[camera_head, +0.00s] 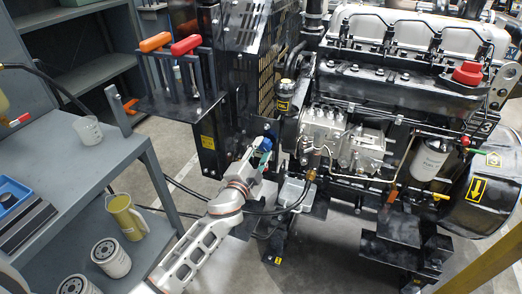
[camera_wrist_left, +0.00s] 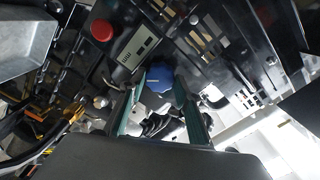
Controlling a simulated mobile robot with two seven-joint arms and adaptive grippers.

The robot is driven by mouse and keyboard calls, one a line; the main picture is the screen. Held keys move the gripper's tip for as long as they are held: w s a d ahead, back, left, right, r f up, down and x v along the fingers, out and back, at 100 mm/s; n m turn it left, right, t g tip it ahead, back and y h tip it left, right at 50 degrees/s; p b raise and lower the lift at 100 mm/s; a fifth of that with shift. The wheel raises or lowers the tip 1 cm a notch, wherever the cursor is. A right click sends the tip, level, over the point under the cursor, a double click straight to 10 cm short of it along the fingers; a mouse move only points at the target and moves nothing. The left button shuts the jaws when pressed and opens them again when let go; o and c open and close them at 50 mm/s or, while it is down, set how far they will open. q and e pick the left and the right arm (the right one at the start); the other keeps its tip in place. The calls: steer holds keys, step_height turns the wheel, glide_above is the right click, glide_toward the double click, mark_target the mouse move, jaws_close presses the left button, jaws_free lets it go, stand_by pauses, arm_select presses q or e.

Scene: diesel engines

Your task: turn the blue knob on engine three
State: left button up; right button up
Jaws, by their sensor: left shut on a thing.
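The blue knob (camera_wrist_left: 159,83) is a round, lobed knob on a black panel of the engine, in the middle of the left wrist view. In the head view the blue knob (camera_head: 264,144) shows small, partly hidden by my left gripper (camera_head: 261,158). In the left wrist view my left gripper (camera_wrist_left: 170,100) has its green-lined fingers on either side of the knob, shut on it. The engine (camera_head: 345,140) carries a number 3 at its right side. My right gripper is in neither view.
A red button (camera_wrist_left: 102,30) and a small display (camera_wrist_left: 137,46) sit near the knob. A grey shelf unit (camera_head: 110,150) stands at left with a beaker, a yellow jug and filters. Orange and red handled tools (camera_head: 172,44) stand in a black rack.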

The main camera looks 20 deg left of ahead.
arm_select(q)
steer(key=m, duration=0.4)
steer(key=shift+m, duration=0.3)
steer(key=m+p, duration=0.1)
steer(key=m, duration=0.3)
steer(key=shift+m, duration=1.8)
steer(key=shift+p, duration=0.3)
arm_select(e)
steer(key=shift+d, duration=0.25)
arm_select(q)
steer(key=shift+m, duration=0.4)
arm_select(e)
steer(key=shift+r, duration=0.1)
arm_select(q)
steer(key=o, duration=1.1)
